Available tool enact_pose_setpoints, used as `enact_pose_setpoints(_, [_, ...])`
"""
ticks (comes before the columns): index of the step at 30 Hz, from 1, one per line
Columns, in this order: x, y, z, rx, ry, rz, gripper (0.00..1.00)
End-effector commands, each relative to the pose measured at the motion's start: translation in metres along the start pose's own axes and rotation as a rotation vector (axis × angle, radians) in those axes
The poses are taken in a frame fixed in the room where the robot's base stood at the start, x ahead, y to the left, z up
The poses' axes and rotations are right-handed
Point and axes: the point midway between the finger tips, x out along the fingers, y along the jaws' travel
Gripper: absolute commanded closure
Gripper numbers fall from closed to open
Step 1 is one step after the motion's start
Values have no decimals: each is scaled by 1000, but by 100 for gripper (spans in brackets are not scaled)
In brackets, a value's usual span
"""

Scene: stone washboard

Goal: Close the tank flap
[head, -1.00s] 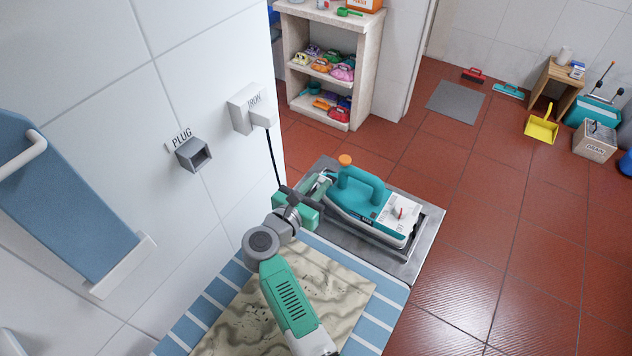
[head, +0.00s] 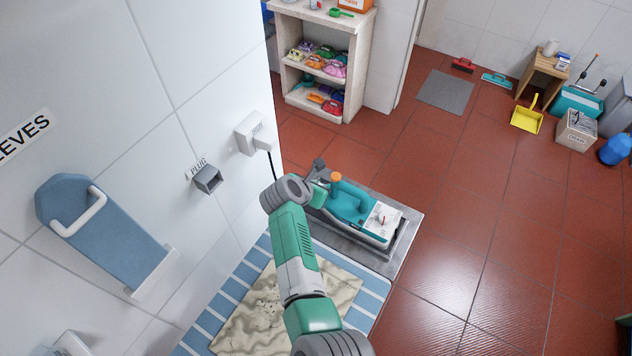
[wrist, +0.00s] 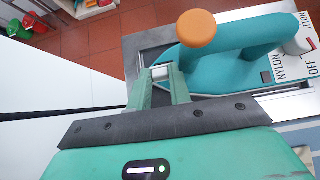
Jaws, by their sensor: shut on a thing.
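A teal iron (head: 349,205) with an orange round knob (head: 336,177) rests on a grey metal plate (head: 408,230). It also fills the right of the wrist view (wrist: 220,62), with a white dial panel marked NYLON and OFF. My gripper (wrist: 160,74) is at the iron's end near the orange knob. Its fingers are shut on a small white piece (wrist: 160,71) there. I cannot tell for sure whether this piece is the tank flap.
A dark cord runs from the wall socket (head: 254,132) down toward the iron. A grey PLUG holder (head: 208,180) and a blue sleeve board (head: 100,228) are on the left wall.

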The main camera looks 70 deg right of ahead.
Motion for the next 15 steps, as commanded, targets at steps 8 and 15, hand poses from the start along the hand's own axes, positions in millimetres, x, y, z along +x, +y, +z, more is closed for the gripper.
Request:
enact_pose_setpoints(8, [1,0,2,0,48,1,100])
enact_pose_setpoints(15, [2,0,1,0,51,0,100])
